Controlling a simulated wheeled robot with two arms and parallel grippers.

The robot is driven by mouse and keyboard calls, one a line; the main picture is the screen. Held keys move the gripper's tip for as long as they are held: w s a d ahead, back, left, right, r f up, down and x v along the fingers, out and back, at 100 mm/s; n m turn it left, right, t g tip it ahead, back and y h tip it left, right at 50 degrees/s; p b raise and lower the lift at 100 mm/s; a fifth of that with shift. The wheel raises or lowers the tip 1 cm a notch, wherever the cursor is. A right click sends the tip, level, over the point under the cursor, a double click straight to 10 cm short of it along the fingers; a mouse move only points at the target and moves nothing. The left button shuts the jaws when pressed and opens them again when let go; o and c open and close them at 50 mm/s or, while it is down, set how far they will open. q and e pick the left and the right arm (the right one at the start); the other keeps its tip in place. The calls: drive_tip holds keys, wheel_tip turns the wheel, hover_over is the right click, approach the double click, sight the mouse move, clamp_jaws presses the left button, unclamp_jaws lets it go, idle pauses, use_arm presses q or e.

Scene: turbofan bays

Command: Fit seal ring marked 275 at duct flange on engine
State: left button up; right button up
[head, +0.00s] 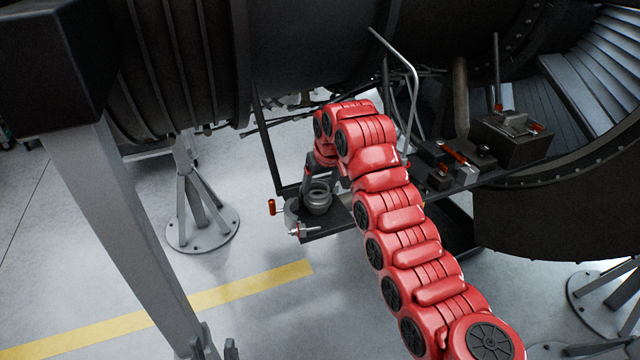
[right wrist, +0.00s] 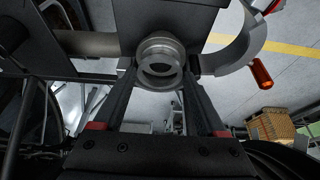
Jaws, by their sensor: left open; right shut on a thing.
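My right gripper (head: 315,183) reaches down to a short round grey metal piece (head: 318,200) at the left end of the dark shelf under the engine. In the right wrist view my right gripper (right wrist: 163,75) has a finger on each side of a grey ring (right wrist: 158,75) and is shut on it. The ring lies against the stepped round flange (right wrist: 160,45); whether it is fully seated I cannot tell. No 275 marking is readable.
A curved grey clamp band (right wrist: 240,50) with an orange handle (right wrist: 261,74) stands open beside the flange. Dark blocks with orange handles (head: 510,130) sit further right on the shelf. A grey stand (head: 200,205) is behind. The floor with the yellow stripe (head: 250,283) is clear.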

drive_tip(key=shift+f+b, duration=0.7)
drive_tip(key=shift+f, duration=0.25)
idle(0.6)
drive_tip(key=o, duration=1.5)
drive_tip(key=shift+c, duration=0.2)
drive_tip(key=shift+r, duration=0.1)
drive_tip(key=shift+s+r+b, duration=0.15)
drive_tip(key=shift+r+b, duration=0.1)
drive_tip(key=shift+b, duration=0.1)
drive_tip(key=p+v, duration=0.1)
drive_tip(key=v, duration=1.5)
drive_tip(key=shift+s+d+r, duration=0.15)
drive_tip(key=shift+s+r, duration=0.1)
drive_tip(key=shift+r, duration=0.05)
drive_tip(key=shift+f, duration=0.1)
